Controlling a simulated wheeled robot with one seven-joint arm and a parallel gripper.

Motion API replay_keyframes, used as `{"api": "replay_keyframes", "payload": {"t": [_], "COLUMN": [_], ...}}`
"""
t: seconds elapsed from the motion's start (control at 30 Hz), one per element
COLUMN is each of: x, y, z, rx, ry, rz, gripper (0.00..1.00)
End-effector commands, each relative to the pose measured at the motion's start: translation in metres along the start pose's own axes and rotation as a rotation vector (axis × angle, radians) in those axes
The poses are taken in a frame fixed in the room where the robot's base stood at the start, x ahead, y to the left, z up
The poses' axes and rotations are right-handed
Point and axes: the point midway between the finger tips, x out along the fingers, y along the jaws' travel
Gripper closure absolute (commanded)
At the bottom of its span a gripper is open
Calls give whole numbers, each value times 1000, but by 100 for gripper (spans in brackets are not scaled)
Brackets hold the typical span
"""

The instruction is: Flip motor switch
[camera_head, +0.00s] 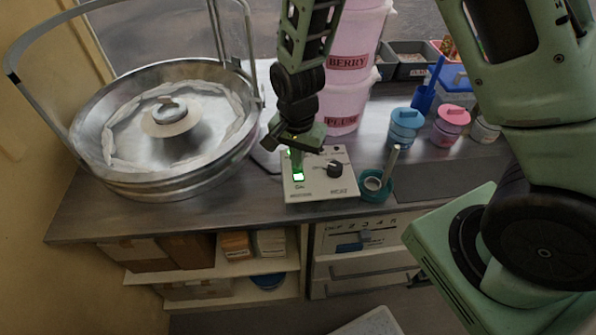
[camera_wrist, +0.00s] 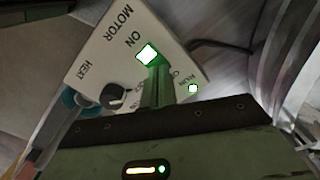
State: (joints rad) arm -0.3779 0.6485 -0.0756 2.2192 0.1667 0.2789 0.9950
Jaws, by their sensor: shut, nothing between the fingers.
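A small green RUN light (camera_wrist: 193,88) is also lit. A black heat knob (camera_wrist: 113,96) is on the same panel. My gripper (camera_head: 297,163) is shut and points down at the switch; its fingertips (camera_wrist: 154,68) are right at the switch's edge. I cannot tell whether they touch it.
The large metal bowl (camera_head: 95,115) stands left of the box. A teal cup (camera_head: 377,190) with a stick is close on its right. Pink tubs (camera_head: 343,105) stand behind. Blue (camera_head: 405,128) and pink (camera_head: 451,125) lidded jars are farther right. The counter's front right is clear.

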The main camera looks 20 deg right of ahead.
Motion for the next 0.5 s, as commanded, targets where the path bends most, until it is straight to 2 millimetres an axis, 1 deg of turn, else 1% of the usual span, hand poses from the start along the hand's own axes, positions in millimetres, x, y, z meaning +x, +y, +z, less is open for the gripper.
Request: {"api": "replay_keyframes", "payload": {"t": [0.33,0.5], "x": [6,1], "y": [0,0], "z": [0,0], "rx": [0,0], "ry": [0,0], "rz": [0,0], "gripper": [100,100]}}
